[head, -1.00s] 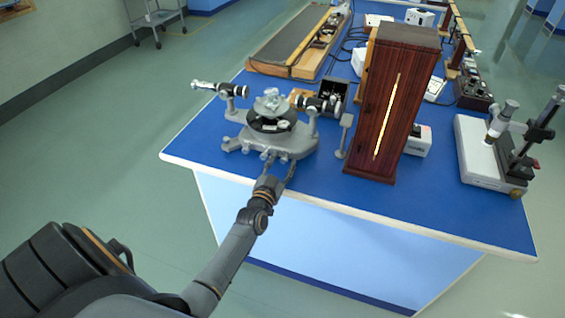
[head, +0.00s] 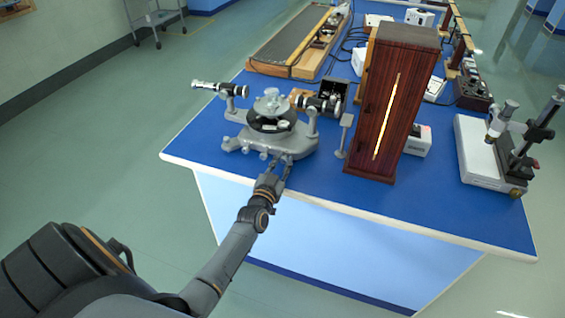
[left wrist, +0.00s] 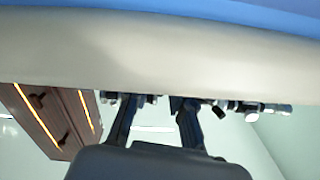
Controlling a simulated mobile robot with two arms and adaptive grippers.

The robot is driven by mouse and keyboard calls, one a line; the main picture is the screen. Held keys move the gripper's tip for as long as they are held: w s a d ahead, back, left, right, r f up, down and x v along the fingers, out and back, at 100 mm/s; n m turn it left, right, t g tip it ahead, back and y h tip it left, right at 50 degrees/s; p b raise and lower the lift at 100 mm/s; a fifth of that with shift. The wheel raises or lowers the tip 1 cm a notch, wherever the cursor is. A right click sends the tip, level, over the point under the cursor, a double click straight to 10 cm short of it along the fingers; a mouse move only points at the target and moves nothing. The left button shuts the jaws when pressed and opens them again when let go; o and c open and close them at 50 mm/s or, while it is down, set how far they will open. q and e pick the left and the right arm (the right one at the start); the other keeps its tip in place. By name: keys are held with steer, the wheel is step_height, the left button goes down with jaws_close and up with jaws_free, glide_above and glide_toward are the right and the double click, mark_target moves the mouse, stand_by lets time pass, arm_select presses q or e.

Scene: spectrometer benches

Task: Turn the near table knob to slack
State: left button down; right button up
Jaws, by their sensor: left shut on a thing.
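The grey spectrometer (head: 246,140) stands near the left front corner of the blue bench, with a black round table and a clear piece in its middle. Small grey knobs stick out low along its front side. My left gripper (head: 279,166) reaches over the bench edge to this front side and is shut on one of them, which I take as the near table knob; the fingertips mostly hide it. In the left wrist view the two fingers (left wrist: 155,108) point towards the row of small knobs, and the exact contact is unclear. My right gripper is not in view.
A tall dark wooden lamp box (head: 394,110) with a lit slit stands right of the spectrometer. A small post (head: 346,128) stands between them. A white-based instrument (head: 475,155) is at the far right. The blue bench front (head: 440,205) is clear.

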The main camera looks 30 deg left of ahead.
arm_select(q)
steer(key=n, duration=0.3)
steer(key=shift+n, duration=0.4)
steer(key=n, duration=0.4)
steer(key=shift+a+n, duration=0.1)
steer(key=shift+n, duration=0.2)
steer(key=n+b, duration=0.1)
steer(key=n, duration=0.4)
steer(key=shift+f, duration=0.1)
steer(key=n+b, duration=0.1)
steer(key=n, duration=0.2)
steer(key=shift+n, duration=0.4)
steer(key=c, duration=1.2)
jaws_free()
steer(key=shift+o, duration=0.2)
